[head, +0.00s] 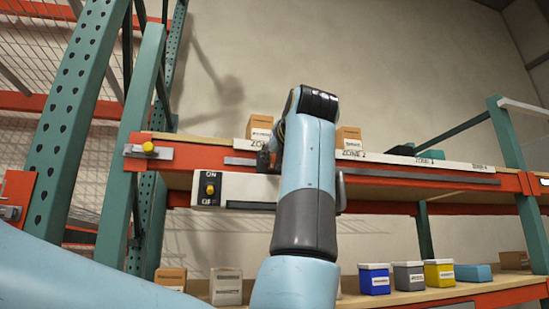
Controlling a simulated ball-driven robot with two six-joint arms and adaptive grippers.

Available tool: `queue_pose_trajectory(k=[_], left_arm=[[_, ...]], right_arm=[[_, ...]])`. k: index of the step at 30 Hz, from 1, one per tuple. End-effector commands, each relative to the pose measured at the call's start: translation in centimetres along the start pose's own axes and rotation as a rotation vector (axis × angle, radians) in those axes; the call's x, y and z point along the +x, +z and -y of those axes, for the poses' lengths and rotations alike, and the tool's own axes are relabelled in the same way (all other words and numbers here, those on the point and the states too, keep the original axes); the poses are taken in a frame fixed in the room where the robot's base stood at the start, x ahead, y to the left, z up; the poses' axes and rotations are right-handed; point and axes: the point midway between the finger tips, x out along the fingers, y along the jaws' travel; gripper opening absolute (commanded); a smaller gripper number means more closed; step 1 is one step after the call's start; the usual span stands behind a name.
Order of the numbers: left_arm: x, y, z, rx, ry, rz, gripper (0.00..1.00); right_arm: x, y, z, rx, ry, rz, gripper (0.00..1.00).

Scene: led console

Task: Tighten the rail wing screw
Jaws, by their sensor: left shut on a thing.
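A dark rail (400,174) runs along the orange shelf beam. My left gripper (266,158) is at the rail's left part, mostly hidden behind its own arm. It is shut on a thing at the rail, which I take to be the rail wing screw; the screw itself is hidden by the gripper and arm. A white console (236,189) with a yellow ON/OFF switch (210,189) hangs below the beam, left of my arm. My right gripper is not in view.
A yellow knob (149,148) sits on a metal bracket at the beam's left end. Green uprights (78,120) stand at left. Cartons (348,137) stand on the upper shelf. Blue (374,281), grey (409,277) and yellow (438,274) bins stand on the lower shelf.

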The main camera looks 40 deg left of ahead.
Motion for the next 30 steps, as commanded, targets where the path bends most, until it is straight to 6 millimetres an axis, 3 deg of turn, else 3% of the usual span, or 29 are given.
queue_pose_trajectory(k=[12, 30], left_arm=[[0.00, -0.35, 0.29, 0.278, -0.004, -0.009, 0.00], [0.01, -0.49, 0.38, 0.363, -0.005, -0.010, 0.00]], right_arm=[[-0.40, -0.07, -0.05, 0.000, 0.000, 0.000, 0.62], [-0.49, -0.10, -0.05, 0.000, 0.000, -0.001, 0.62]])
